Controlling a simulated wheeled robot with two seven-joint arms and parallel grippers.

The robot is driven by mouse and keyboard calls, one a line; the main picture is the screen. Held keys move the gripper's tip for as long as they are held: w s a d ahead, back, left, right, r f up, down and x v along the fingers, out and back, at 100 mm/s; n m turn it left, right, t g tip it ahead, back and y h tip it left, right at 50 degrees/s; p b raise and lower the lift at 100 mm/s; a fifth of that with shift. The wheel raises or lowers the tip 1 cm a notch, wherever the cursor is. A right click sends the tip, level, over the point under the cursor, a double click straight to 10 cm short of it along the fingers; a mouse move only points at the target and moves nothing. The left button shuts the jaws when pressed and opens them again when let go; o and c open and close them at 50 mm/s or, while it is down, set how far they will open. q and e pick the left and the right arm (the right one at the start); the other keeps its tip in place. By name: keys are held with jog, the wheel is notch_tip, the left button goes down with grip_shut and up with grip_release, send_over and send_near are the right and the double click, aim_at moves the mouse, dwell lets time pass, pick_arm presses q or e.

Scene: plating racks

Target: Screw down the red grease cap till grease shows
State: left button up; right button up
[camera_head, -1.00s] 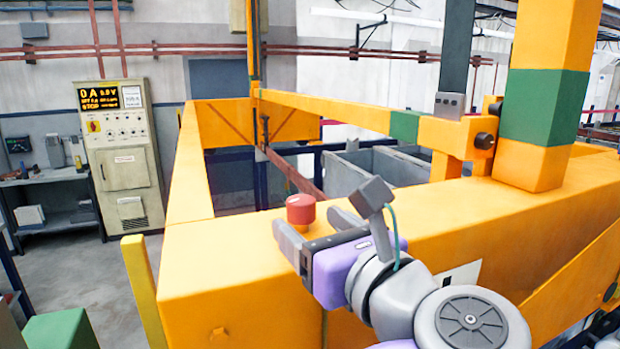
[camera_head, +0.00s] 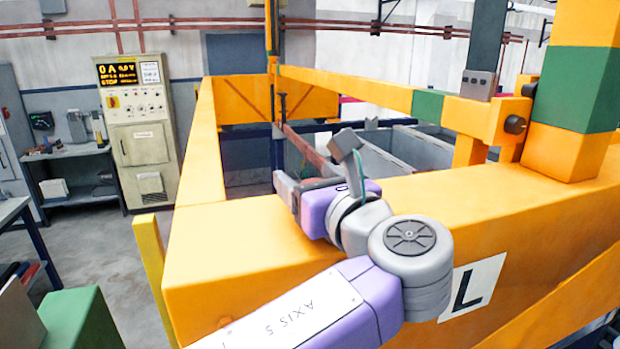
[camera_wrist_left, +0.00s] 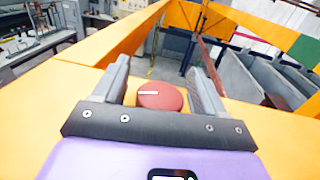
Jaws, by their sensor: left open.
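The red grease cap (camera_wrist_left: 160,99) is a round, flat-topped knob with a short white mark on its top. It sits on the yellow beam (camera_head: 250,235). In the left wrist view it stands between the two grey fingers of my left gripper (camera_wrist_left: 161,72), with a gap showing at the left finger; whether the right finger touches it is hard to tell. My left gripper is open. In the head view the gripper (camera_head: 298,181) lies over the beam and the cap is hidden behind it. No grease can be seen. My right gripper is out of view.
A yellow post with a green band (camera_head: 573,90) rises from the beam at the right. Grey tanks (camera_head: 405,150) lie behind the beam. A control cabinet (camera_head: 140,135) stands at the back left. A green block (camera_head: 72,320) is at the lower left.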

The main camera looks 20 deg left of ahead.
pick_arm(q)
jog(key=c, duration=1)
jog(key=shift+o, duration=0.2)
jog(key=shift+m+t+h, duration=0.3)
jog(key=shift+h, duration=0.1)
jog(key=m+t+h, duration=0.1)
jog(key=h, duration=0.1)
jog(key=m+t+h, duration=0.1)
jog(key=m+h, duration=0.1)
jog(key=shift+w+d+t+h, duration=0.15)
jog(key=shift+t+h, duration=0.15)
jog(key=shift+d+m+t+h+p, duration=0.2)
jog(key=shift+m+t+h+p, duration=0.15)
jog(key=shift+m+h, duration=0.8)
jog(key=shift+d+m+t+h+p, duration=0.15)
jog(key=shift+m+t+h+p, duration=0.15)
jog(key=shift+m+h, duration=0.8)
jog(key=shift+n+h, duration=0.25)
jog(key=shift+h, duration=0.2)
jog(key=o, duration=1)
jog(key=shift+c, duration=0.2)
